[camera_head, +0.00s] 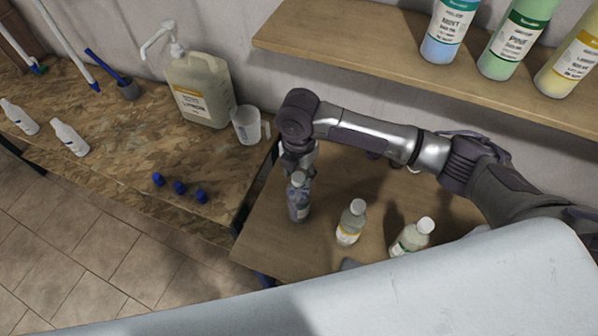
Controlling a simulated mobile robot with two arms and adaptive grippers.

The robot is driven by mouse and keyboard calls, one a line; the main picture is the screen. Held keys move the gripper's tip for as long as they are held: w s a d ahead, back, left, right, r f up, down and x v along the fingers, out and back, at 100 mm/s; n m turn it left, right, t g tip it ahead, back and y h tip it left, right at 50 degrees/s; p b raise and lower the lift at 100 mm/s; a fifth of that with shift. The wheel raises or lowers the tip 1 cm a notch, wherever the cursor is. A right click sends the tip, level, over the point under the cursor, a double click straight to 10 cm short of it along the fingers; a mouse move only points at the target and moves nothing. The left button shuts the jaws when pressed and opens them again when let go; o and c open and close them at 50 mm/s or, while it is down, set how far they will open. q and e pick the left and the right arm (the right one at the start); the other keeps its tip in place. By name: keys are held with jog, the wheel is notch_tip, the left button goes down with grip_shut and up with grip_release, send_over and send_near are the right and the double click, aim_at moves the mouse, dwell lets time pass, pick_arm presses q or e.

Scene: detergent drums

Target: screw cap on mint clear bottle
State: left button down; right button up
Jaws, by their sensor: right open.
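My right gripper (298,168) is open and points down, its arm reaching in from the right. It is directly above a bluish bottle (299,206) standing upright at the left of the small wooden table; its label is too small to read, but its tint resembles the blue bottle on the shelf. A greyish top (297,178) shows on it close under the fingers; I cannot tell whether the fingers touch it or whether it is a cap. Two clear bottles with white caps, one with a yellow label (349,225) and one with a green label (410,240), stand to its right. My left gripper is not in view.
A shelf (420,75) holds large bottles. A pale surface (400,295) hides the table's near side.

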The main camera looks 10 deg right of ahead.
jog(key=n, duration=0.5)
jog(key=shift+n, duration=0.4)
jog(key=n, duration=0.5)
jog(key=shift+a+n, duration=0.1)
jog(key=shift+n, duration=0.3)
grip_shut()
jog(key=shift+f, duration=0.1)
